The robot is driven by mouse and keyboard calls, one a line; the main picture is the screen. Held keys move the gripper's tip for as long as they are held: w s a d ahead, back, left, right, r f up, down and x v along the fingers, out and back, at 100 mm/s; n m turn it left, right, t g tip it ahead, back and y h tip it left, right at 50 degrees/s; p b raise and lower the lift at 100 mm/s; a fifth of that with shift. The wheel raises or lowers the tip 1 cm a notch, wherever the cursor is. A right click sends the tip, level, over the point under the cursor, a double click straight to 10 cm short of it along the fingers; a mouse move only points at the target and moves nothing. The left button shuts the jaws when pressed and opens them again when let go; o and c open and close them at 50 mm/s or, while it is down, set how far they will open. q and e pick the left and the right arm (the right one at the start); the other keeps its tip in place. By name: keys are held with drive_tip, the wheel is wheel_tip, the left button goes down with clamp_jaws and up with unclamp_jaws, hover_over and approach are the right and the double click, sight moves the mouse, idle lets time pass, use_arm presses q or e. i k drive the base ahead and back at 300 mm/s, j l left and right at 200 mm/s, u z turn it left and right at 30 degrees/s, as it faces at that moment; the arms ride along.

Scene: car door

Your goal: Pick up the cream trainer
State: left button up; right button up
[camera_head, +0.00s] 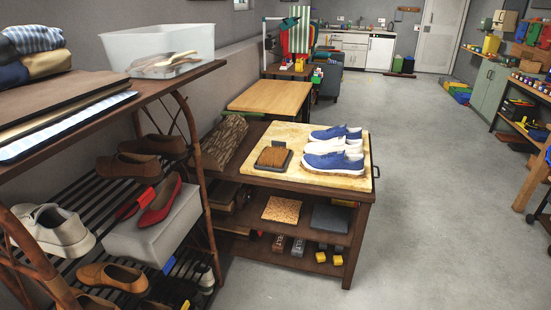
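A cream, chunky lace-up shoe (55,232) sits on the slatted shoe rack (205,180) at the left of the head view, with its toe pointing to the lower right. Part of it is close to the rack's curved wooden post. A second pale, off-white shoe (332,147) lies between two blue shoes (334,162) on the light board of the low wooden table. I cannot tell from colour alone which one is the trainer. Neither of my grippers shows in this view.
The rack also holds brown shoes (112,277), a red pump (160,203) on a grey box (150,232), and a clear bin (160,50) on top.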

sight(355, 146)
drive_tip(key=i+z, duration=0.1)
drive_tip(key=z, duration=0.45)
drive_tip(key=i+j+z, duration=0.1)
drive_tip(key=i+z, duration=0.25)
drive_tip(key=i, duration=0.15)
drive_tip(key=i+j+z, duration=0.25)
drive_tip(key=i+z, duration=0.15)
drive_tip(key=i, duration=0.15)
